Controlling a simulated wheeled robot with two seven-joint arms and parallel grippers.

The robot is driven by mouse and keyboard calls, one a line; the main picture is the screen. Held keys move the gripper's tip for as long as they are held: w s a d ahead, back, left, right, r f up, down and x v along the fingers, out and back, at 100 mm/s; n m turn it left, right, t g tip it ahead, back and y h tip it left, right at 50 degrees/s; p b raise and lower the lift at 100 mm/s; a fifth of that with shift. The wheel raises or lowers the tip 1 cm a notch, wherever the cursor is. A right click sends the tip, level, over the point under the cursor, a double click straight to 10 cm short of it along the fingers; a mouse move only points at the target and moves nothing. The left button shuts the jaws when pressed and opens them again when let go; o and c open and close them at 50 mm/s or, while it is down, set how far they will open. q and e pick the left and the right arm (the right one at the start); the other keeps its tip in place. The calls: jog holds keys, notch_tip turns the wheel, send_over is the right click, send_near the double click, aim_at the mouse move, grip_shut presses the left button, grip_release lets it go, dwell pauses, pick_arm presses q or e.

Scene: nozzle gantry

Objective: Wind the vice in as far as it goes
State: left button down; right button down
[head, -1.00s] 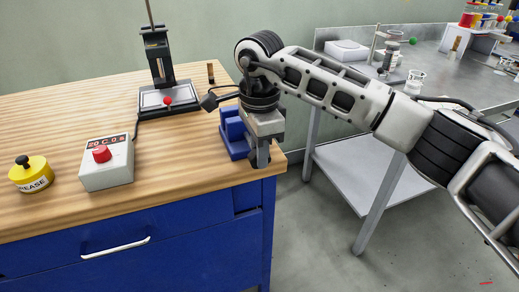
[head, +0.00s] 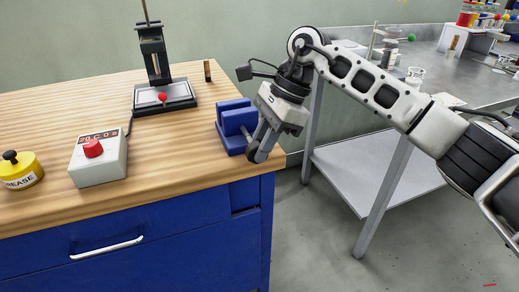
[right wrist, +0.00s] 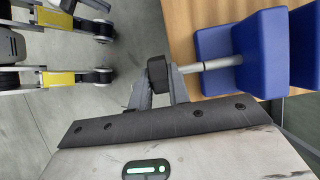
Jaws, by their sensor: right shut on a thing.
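The blue vice (head: 236,121) sits at the right edge of the wooden bench top. Its blue blocks stand close to each other, and I cannot tell how wide the gap between its jaws is. In the right wrist view the vice (right wrist: 262,50) is at the upper right, with a grey screw rod (right wrist: 205,65) leading left to a dark knob (right wrist: 157,70). My right gripper (head: 257,153) is shut on this knob, its fingers slanting down to the lower left in the head view. In the wrist view the fingers (right wrist: 160,88) lie around the knob. My left gripper is out of view.
On the bench (head: 60,110) stand a grey box with a red button (head: 98,160), a yellow grease tin (head: 20,171) and a black stand (head: 155,60). A grey side table (head: 460,75) with lab items stands behind my right arm. The floor right of the bench is open.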

jog(key=shift+w+d+g+y+b, duration=0.1)
jog(key=shift+g+y+b, duration=0.2)
jog(key=shift+y+b, duration=0.3)
jog(key=shift+y, duration=0.3)
jog(key=c, duration=1.3)
grip_release()
jog(key=shift+d, duration=0.1)
jog(key=p+v, duration=0.1)
jog(key=v, duration=1.5)
